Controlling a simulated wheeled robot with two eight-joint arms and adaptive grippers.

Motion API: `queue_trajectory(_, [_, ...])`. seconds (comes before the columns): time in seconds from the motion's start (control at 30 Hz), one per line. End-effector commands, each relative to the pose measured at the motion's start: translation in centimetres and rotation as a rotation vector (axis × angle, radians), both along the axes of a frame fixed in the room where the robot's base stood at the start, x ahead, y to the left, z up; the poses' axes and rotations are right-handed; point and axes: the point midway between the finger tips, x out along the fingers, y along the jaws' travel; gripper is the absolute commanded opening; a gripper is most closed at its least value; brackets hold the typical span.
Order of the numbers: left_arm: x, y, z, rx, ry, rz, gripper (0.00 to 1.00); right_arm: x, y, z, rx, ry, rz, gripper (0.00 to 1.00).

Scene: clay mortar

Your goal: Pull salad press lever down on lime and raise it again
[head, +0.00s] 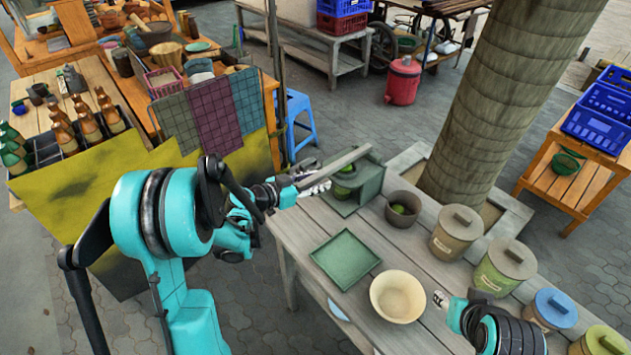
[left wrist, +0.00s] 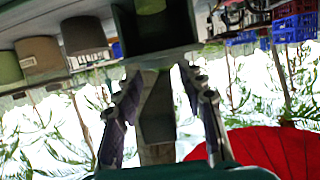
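The grey-green salad press (head: 369,181) stands at the far left end of the grey wooden table. Its lever (head: 346,160) is a long bar sloping down towards the left. Green shows inside the press under the lever, probably the lime (head: 342,190), partly hidden. My left gripper (head: 316,183) is beside the lever's free end. In the left wrist view, its two fingers (left wrist: 160,72) are apart, with the lever (left wrist: 158,115) between them; I cannot tell whether they touch it. My right gripper (head: 440,299) is low over the table's front right; its finger state is unclear.
A dark bowl with green limes (head: 403,209) stands right of the press. A green tray (head: 345,259) and a cream bowl (head: 397,297) lie nearer. Several lidded canisters (head: 455,234) line the right edge. A thick post (head: 510,90) rises behind the table.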

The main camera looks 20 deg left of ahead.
Motion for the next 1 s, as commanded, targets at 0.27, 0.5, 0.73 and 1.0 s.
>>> queue_trajectory(0.27, [-0.6,0.5,0.3,-0.002,-0.001,0.003,0.4,0.0,0.0,0.0,0.0,0.0,0.0,0.4])
queue_trajectory(0.5, [-4.3,3.0,1.7,-0.001,0.0,0.007,0.4,0.0,0.0,0.0,0.0,0.0,0.0,0.4])
queue_trajectory(0.73, [-7.9,5.4,3.0,-0.002,0.0,0.005,0.4,0.0,0.0,0.0,0.0,0.0,0.0,0.4])
queue_trajectory(1.0, [-9.5,6.4,3.6,-0.001,-0.001,0.0,0.4,0.0,0.0,0.0,0.0,0.0,0.0,0.4])
